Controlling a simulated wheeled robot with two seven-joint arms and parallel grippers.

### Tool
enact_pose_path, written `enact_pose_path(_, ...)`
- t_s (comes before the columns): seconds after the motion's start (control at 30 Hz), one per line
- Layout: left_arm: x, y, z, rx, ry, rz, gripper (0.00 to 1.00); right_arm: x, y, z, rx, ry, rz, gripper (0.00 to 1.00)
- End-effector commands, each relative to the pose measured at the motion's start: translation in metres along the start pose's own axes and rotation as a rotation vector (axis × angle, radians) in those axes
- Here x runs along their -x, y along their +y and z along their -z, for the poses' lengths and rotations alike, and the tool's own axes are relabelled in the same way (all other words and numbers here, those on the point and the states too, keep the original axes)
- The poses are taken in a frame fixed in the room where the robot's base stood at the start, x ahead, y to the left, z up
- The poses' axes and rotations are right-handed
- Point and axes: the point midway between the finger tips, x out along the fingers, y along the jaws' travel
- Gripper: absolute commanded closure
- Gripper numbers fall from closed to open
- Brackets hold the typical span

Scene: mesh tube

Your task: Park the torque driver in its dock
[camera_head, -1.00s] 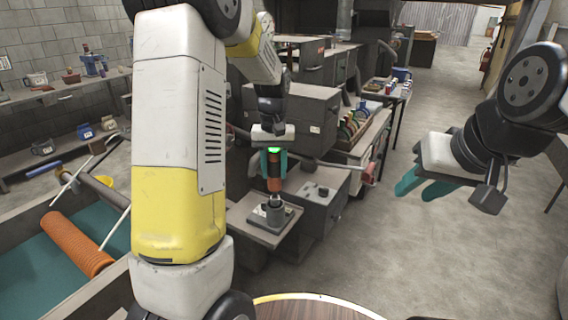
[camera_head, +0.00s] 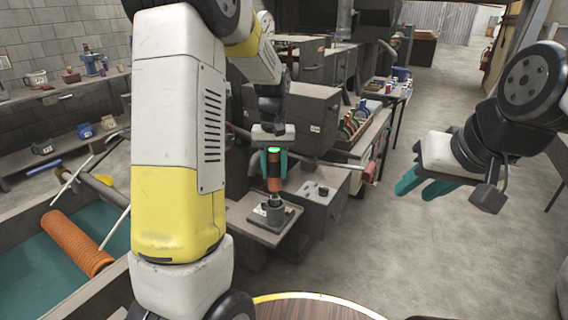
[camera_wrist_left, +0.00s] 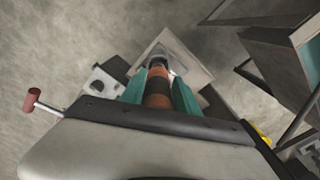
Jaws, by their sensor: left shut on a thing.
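The torque driver (camera_head: 274,170) is an upright tool with an orange and dark banded body and a green top. My left gripper (camera_head: 274,166) is shut on it, one teal finger on each side. The dock (camera_head: 272,213) is a grey cup on a small square plate, and the driver's lower end is right above its mouth. I cannot tell whether the tip is inside. In the left wrist view the driver (camera_wrist_left: 157,88) points down toward the dock's plate (camera_wrist_left: 192,68). My right gripper (camera_head: 420,188) is off to the right, empty, its fingers apart.
A grey box (camera_head: 318,195) with a knob stands right beside the dock. A red-handled lever (camera_head: 368,173) sticks out behind it. An orange ribbed tube (camera_head: 76,243) lies in the teal-lined trough at left. Open floor (camera_head: 440,260) lies to the right.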

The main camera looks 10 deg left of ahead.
Motion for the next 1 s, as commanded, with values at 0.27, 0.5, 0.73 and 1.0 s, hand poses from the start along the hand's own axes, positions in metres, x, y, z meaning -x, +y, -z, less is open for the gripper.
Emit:
enact_pose_path(0.27,-0.003,0.000,0.001,0.000,0.002,-0.001,1.00,0.000,0.000,0.000,0.000,0.000,0.000,0.64)
enact_pose_path(0.5,-0.005,0.000,0.001,0.000,0.002,0.000,1.00,0.000,0.000,0.000,0.000,0.000,0.000,0.64)
enact_pose_path(0.73,-0.008,0.000,0.001,0.000,0.001,0.000,1.00,0.000,0.000,0.000,0.000,0.000,0.000,0.64)
enact_pose_path(1.0,-0.011,0.000,0.001,0.000,0.001,0.000,1.00,0.000,0.000,0.000,0.000,0.000,0.000,0.64)
